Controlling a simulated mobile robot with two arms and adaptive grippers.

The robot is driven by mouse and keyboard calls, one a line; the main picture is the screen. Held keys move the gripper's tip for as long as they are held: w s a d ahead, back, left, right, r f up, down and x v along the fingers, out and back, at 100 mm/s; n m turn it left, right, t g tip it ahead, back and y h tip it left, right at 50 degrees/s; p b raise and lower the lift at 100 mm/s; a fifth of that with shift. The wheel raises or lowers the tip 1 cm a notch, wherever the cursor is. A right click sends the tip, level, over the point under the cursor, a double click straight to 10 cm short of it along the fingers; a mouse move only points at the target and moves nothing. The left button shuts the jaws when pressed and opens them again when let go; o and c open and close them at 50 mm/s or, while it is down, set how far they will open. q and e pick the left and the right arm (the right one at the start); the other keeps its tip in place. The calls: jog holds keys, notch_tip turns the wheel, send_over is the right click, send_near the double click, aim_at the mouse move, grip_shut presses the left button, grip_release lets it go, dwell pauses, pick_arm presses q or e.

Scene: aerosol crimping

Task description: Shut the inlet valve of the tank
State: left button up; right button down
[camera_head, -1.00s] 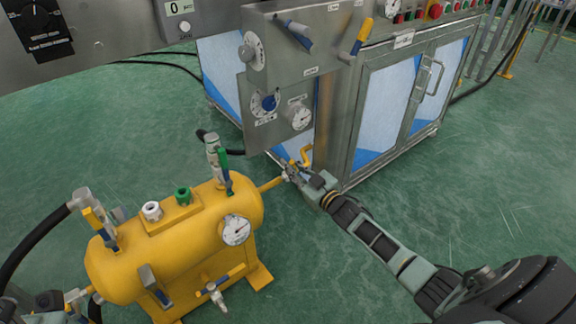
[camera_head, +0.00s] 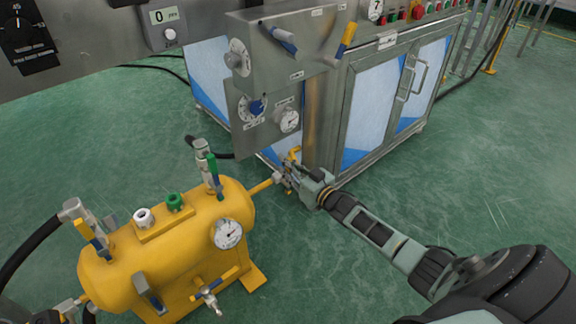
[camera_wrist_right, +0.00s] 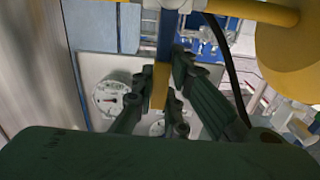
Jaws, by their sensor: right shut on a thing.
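The yellow tank (camera_head: 165,250) stands on the floor at the lower left of the head view. A yellow pipe (camera_head: 262,186) leaves its right end and meets a small valve (camera_head: 277,178). My right gripper (camera_head: 288,174) is at this valve, beside the grey machine. In the right wrist view its two fingers (camera_wrist_right: 167,100) are on either side of a lever (camera_wrist_right: 160,85) with a yellow part and a blue part, and are shut on it. The fingers partly hide the valve in the head view. I cannot see my left gripper.
The tank carries a round gauge (camera_head: 228,233), a green-handled valve (camera_head: 213,171) and more levers. A steel panel box (camera_head: 290,45) overhangs close behind my right gripper, and a glass-doored cabinet (camera_head: 375,110) stands to its right. Green floor (camera_head: 480,190) is free at the right.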

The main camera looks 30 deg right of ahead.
jog(key=shift+d, duration=0.1)
jog(key=c, duration=1.7)
grip_release()
jog(key=shift+c, duration=0.2)
jog(key=s+d, duration=0.1)
jog(key=s, duration=1.1)
jog(key=shift+d, duration=0.3)
